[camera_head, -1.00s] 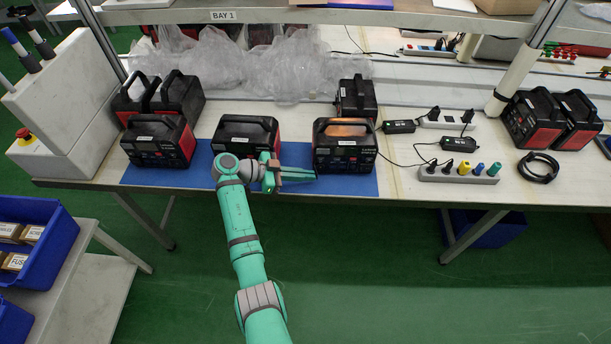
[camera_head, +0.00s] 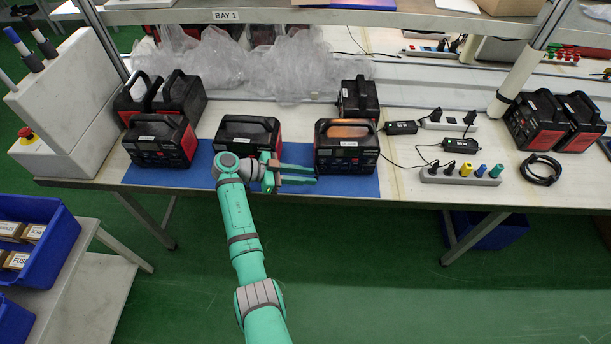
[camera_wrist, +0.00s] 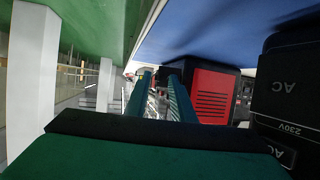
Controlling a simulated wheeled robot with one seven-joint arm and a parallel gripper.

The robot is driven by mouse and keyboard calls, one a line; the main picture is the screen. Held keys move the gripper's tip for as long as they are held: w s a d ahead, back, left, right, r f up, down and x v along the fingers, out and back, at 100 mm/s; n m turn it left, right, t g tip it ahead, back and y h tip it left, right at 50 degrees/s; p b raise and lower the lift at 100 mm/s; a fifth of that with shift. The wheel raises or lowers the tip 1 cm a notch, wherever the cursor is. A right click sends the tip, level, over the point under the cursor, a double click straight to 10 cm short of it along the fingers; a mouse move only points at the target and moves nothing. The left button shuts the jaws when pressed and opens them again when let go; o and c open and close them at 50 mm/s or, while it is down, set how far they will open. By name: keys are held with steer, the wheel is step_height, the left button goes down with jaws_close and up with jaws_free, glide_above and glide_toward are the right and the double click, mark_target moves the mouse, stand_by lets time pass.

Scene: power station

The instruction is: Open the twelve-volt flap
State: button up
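My gripper (camera_head: 316,175) is in front of the bench's front row of black and red power stations. Its two green fingers are apart with nothing between them, and they point right towards the lower front of the right power station (camera_head: 345,150). The middle power station (camera_head: 248,137) is behind my wrist, its lower front partly hidden. In the wrist view, the fingers (camera_wrist: 160,76) show beside a red vented side panel (camera_wrist: 212,92). Close at the right are black flaps marked AC (camera_wrist: 290,82), with 230V below, lettered upside down. I cannot make out a twelve-volt label.
The power stations stand on a blue mat (camera_head: 200,178). A third front-row station (camera_head: 160,142) is at the left, with others behind. A socket strip (camera_head: 460,176) and a coiled cable (camera_head: 540,170) lie to the right. The floor before the bench is clear.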

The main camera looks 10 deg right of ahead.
steer(key=v, duration=1)
steer(key=shift+a, duration=0.35)
